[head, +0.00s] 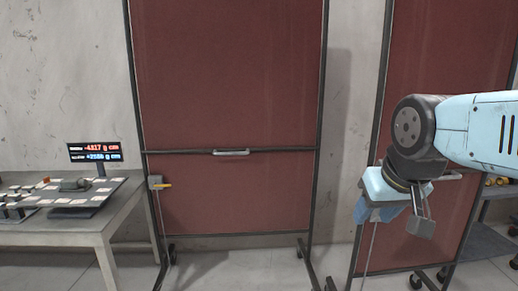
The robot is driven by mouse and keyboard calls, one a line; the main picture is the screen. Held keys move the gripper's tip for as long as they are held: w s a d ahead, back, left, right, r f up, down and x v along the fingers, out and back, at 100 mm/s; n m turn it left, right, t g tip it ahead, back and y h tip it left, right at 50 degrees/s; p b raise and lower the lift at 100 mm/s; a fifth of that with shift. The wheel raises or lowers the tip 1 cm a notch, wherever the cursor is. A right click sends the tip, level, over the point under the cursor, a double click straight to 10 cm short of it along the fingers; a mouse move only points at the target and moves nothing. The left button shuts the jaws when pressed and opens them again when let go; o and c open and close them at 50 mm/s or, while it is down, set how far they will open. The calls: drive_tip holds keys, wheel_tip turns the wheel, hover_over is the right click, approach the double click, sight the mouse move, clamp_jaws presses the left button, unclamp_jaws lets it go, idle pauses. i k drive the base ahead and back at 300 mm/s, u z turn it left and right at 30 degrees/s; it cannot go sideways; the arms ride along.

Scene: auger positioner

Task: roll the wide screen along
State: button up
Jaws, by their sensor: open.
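Two dark-red screens in dark frames stand on casters. One screen (230,85) fills the middle of the view, with a pale handle (231,152) on its dark crossbar. A small grey box with a yellow lever (163,185) is on its left post. The other screen (445,60) stands at the right, cut off by the picture edge and partly covered by my arm. Its pale handle (450,176) shows just right of my gripper. I cannot tell which is the wide one. My gripper (395,216) is open in front of the right screen, with nothing seen between its fingers.
A grey table (95,225) at the left carries a lit display (95,152) and a board of small parts. A grey shelf (487,243) stands at the far right.

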sight(228, 90)
drive_tip(key=u, duration=0.05)
drive_tip(key=i, duration=1.4)
drive_tip(key=u, duration=0.6)
